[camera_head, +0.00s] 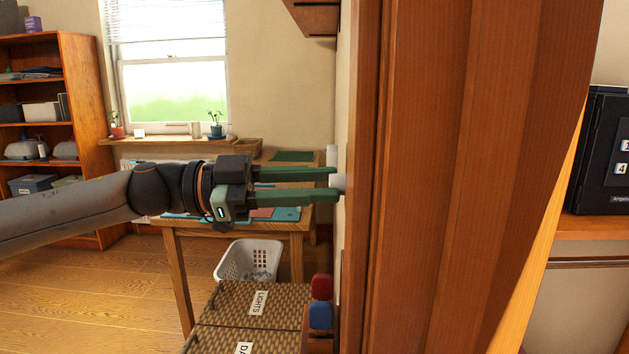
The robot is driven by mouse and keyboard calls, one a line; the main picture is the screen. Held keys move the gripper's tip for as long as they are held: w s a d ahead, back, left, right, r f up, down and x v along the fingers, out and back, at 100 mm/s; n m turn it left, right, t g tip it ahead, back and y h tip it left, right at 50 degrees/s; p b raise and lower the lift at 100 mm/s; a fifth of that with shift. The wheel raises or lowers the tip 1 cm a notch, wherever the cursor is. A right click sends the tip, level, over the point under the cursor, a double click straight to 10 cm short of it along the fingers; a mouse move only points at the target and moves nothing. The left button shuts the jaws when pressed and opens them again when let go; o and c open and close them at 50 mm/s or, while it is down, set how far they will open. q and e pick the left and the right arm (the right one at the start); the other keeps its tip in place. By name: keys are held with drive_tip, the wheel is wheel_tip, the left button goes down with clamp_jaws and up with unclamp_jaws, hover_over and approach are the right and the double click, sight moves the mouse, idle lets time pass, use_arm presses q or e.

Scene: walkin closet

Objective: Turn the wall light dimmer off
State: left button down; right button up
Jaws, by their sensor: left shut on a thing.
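The wall light dimmer (341,183) is a small white knob on the narrow strip of wall just left of the wooden door frame. A white plate (331,155) shows behind and above it, seen nearly edge-on. My left gripper (335,184) comes in from the left, with its two green fingers level and pointing right. The fingertips are at the knob, one above and one below, shut on it. The fingers hide part of the knob, and its turned position cannot be told. My right gripper is not in view.
A wide wooden door frame (460,180) stands close at the right of the dimmer. Below are woven boxes (258,303) with labels and red and blue items (321,302). A wooden desk (172,245) and white basket (233,262) stand behind. Open floor lies at left.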

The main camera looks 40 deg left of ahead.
use_arm(q)
drive_tip(key=c, duration=0.6)
unclamp_jaws()
drive_tip(key=b+v, duration=0.3)
drive_tip(key=v, duration=0.9)
drive_tip(key=shift+s+a, duration=0.2)
